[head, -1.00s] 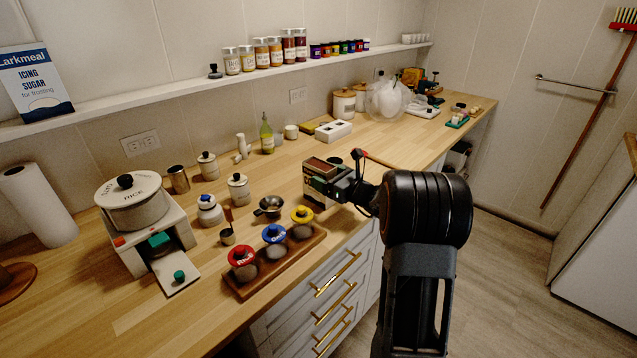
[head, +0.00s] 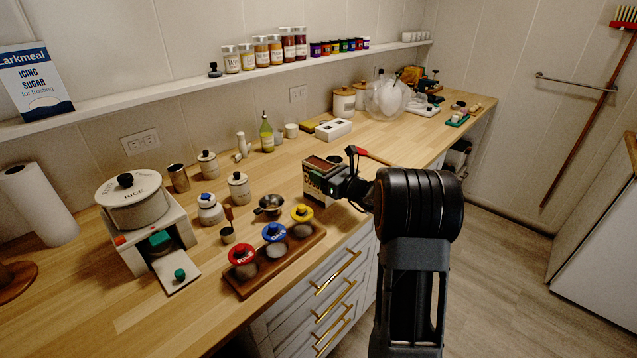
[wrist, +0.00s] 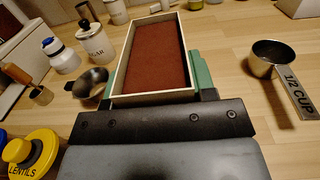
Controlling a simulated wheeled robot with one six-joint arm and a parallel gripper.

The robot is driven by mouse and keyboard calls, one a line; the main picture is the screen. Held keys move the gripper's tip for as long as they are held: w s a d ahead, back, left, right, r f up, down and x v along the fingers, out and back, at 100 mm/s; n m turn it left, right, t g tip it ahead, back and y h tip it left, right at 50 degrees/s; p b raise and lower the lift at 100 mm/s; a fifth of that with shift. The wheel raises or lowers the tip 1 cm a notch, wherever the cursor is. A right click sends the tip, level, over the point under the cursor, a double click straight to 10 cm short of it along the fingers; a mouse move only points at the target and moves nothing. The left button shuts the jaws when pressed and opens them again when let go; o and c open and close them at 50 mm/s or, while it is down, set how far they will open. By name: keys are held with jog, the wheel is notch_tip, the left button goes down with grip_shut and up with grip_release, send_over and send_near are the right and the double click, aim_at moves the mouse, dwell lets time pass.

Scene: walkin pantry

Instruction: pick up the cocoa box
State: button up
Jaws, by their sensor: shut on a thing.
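The cocoa box (head: 313,184) is a pale, open-topped box with dark lettering on its front and brown cocoa inside. It stands upright near the counter's front edge in the head view. In the wrist view the cocoa box (wrist: 122,92) lies straight ahead, with its open top and reddish-brown contents showing. My gripper (head: 338,186) is shut on the box from its near right side. Green finger parts of my gripper (wrist: 160,82) show along both long sides of the box. The box's underside is hidden, so I cannot tell whether it touches the counter.
A wooden rack (head: 290,262) with red, blue and yellow lidded jars stands left of the box. A metal cup (head: 268,205) is close by. A half-cup measure (wrist: 272,60) lies to the right in the wrist view. White canisters (head: 239,188) stand farther left.

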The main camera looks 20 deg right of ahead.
jog(key=shift+c, duration=0.7)
